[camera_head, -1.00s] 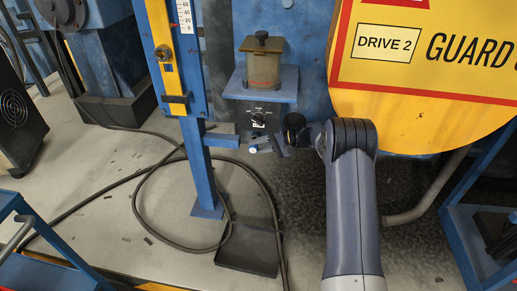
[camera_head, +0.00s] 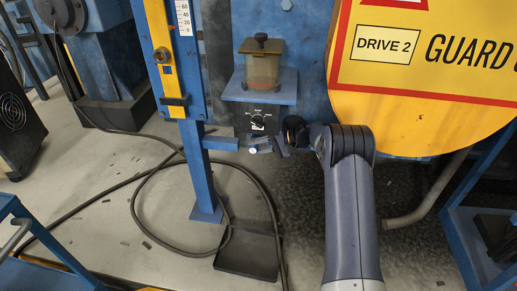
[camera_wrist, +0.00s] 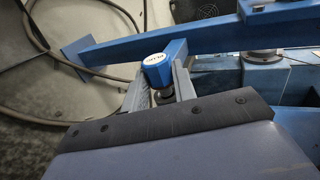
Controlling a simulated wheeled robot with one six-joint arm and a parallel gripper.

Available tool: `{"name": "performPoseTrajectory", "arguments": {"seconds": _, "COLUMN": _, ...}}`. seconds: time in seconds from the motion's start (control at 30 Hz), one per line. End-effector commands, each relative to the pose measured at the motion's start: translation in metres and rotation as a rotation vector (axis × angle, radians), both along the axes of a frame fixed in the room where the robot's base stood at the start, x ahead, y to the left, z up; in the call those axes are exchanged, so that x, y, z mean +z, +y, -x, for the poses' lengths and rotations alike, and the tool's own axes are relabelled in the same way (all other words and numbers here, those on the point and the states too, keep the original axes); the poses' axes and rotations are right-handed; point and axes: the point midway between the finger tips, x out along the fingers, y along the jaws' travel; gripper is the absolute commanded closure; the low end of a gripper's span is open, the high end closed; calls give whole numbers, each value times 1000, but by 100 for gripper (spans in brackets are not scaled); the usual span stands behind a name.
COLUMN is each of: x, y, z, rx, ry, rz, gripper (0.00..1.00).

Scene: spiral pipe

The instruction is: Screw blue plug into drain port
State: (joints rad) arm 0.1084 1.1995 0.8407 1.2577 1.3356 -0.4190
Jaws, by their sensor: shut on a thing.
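The blue plug (camera_wrist: 156,70) has a round head with a white labelled cap. In the wrist view it stands between the two fingers of my gripper (camera_wrist: 160,88), which is shut on it. A dark metal part shows below the blue head. In the head view my gripper (camera_head: 264,147) is small, just under the black dial box, with the plug (camera_head: 253,150) at its left tip. I cannot make out the drain port in either view, so I cannot tell whether the plug touches it.
A blue post (camera_head: 202,165) stands left of my gripper. A shelf (camera_head: 260,88) with a jar (camera_head: 262,65) is above the dial box (camera_head: 256,121). A yellow guard (camera_head: 430,125) is to the right. A black tray (camera_head: 248,256) and a looping cable (camera_head: 135,205) lie below.

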Motion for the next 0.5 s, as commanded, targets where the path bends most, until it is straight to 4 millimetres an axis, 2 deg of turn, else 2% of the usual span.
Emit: {"name": "performPoseTrajectory", "arguments": {"seconds": 0.5, "x": -1, "y": -3, "z": -13, "rx": -1, "ry": 0, "rz": -1, "gripper": 97}}
